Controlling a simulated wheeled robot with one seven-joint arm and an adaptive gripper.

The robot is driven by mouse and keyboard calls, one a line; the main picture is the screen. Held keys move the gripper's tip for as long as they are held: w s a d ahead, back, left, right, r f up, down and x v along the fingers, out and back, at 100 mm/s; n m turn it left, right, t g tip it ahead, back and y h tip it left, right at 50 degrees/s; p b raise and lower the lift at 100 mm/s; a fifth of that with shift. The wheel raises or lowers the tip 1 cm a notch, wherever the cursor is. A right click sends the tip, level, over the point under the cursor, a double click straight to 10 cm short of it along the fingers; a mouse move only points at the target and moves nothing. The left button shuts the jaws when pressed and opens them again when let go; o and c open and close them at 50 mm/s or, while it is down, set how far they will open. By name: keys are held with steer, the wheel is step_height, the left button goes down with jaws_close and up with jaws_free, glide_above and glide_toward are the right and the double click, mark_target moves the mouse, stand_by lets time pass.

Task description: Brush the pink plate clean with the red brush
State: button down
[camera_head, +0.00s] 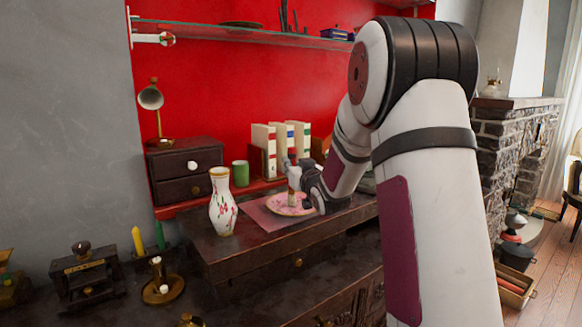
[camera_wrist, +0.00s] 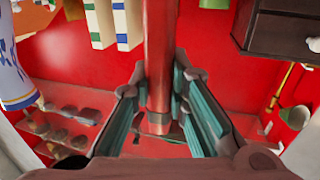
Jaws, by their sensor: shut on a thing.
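The pink plate (camera_head: 279,207) lies on a pink mat (camera_head: 255,212) on the raised dark wooden top, with darker pink marks on its face. My gripper (camera_head: 297,180) is just above the plate, partly hidden by my own arm. In the wrist view, my gripper (camera_wrist: 160,88) is shut on the red brush (camera_wrist: 160,45), with its fingers on both sides of the reddish handle. A metal-like band shows near the lower end of the handle there. The bristles are not clear, and I cannot tell whether the brush touches the plate.
A floral vase (camera_head: 223,205) stands left of the plate. A green cup (camera_head: 240,173), standing binders (camera_head: 264,140) and a small drawer cabinet (camera_head: 185,165) are behind. A glass shelf (camera_head: 215,33) hangs above. Candles (camera_head: 137,240) stand lower left. The wrist view is upside down.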

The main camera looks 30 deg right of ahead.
steer(key=shift+r+p, duration=1.4)
steer(key=shift+r, duration=1.6)
steer(key=shift+r+p, duration=0.75)
steer(key=shift+r, duration=0.8)
